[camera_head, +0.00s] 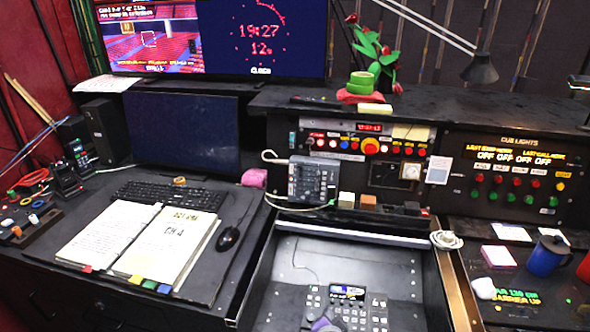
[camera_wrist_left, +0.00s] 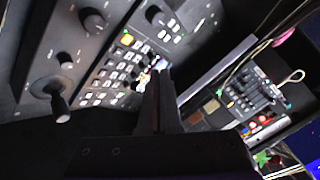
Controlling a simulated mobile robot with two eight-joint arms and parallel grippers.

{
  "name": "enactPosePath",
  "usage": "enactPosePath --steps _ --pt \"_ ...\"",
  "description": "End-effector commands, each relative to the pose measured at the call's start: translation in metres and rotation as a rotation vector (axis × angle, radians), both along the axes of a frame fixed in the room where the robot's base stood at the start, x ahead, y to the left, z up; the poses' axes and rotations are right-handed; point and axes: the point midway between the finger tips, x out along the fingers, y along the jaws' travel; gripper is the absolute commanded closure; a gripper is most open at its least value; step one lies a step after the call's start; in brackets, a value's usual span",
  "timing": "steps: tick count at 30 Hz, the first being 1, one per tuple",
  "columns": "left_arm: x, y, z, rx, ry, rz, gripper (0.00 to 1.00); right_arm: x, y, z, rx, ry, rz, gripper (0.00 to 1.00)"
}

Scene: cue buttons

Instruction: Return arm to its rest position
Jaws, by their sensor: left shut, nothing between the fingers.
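My left gripper (camera_wrist_left: 160,80) shows in the left wrist view as two dark fingers pressed together, shut with nothing between them. Behind its tips is a dark control panel with a lit keypad (camera_wrist_left: 115,70), and a round-knobbed lever (camera_wrist_left: 55,98) stands to its left. In the head view I cannot clearly make out the left gripper; the same keypad (camera_head: 350,308) lies in the recessed bay at the bottom centre. My right gripper is in neither view. The cue lights panel (camera_head: 510,175) with red and green buttons stands at the right of the head view.
An open notebook (camera_head: 105,237), a keyboard (camera_head: 172,196) and a mouse (camera_head: 228,239) lie on the left desk. A small mixer box (camera_head: 313,182) stands behind the bay. A blue mug (camera_head: 546,256) is at the right. The bay's upper floor (camera_head: 350,262) is mostly clear.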

Motion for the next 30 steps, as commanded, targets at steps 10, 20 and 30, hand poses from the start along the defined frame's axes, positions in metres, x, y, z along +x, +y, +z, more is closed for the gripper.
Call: enactPosePath --steps 10,20,30 --pt "-0.025 0.146 0.042 -0.099 0.184 0.284 1.00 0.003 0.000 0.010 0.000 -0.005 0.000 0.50" --pt "-0.125 0.269 0.066 -0.306 0.393 0.613 1.00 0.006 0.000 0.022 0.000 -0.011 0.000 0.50" --pt "-0.190 0.298 0.065 -0.460 0.489 0.768 1.00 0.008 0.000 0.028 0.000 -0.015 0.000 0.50"
